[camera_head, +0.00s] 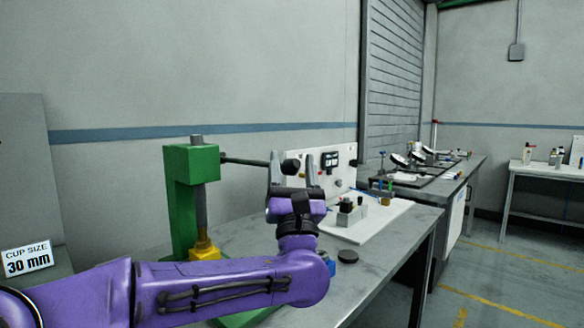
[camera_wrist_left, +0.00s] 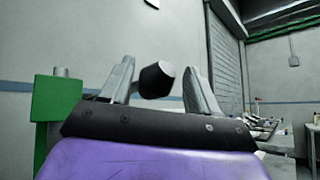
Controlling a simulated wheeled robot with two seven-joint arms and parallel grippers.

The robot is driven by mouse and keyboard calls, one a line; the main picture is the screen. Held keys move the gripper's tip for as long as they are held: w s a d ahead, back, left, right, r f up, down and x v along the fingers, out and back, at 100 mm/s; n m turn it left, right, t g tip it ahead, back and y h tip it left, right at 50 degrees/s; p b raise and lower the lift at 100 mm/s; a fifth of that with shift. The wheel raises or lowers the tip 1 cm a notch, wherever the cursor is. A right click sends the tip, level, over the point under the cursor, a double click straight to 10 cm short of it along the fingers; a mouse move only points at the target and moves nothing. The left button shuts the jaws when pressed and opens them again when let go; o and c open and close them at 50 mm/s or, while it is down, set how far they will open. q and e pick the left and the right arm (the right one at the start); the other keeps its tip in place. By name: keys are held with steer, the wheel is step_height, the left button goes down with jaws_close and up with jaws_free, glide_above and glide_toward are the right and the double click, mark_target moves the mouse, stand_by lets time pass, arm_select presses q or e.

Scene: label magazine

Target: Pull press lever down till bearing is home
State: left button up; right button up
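A green press (camera_head: 193,200) stands on the bench at left, with a grey ram (camera_head: 201,210) above a yellow piece (camera_head: 204,247). I cannot make out the bearing; my arm hides the lower part of the press. The dark press lever (camera_head: 245,161) sticks out to the right, roughly level, ending in a black knob (camera_head: 291,167). My left gripper (camera_head: 292,168) points up at the knob, fingers apart. In the left wrist view the knob (camera_wrist_left: 157,80) shows between the spread fingers of the gripper (camera_wrist_left: 160,80), nearer the left one, with a clear gap to the right finger.
A sign (camera_head: 27,259) reads "CUP SIZE 30 mm". A white board (camera_head: 375,222) carries a small grey fixture (camera_head: 351,212), with an upright panel (camera_head: 340,165) behind. A dark disc (camera_head: 347,256) lies on the grey bench (camera_head: 395,243). Open floor lies at right.

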stand_by(0.3)
arm_select(q)
steer(key=b+v, duration=0.3)
steer(key=v, duration=0.7)
steer(key=shift+s+f+y, duration=0.2)
steer(key=shift+y, duration=0.1)
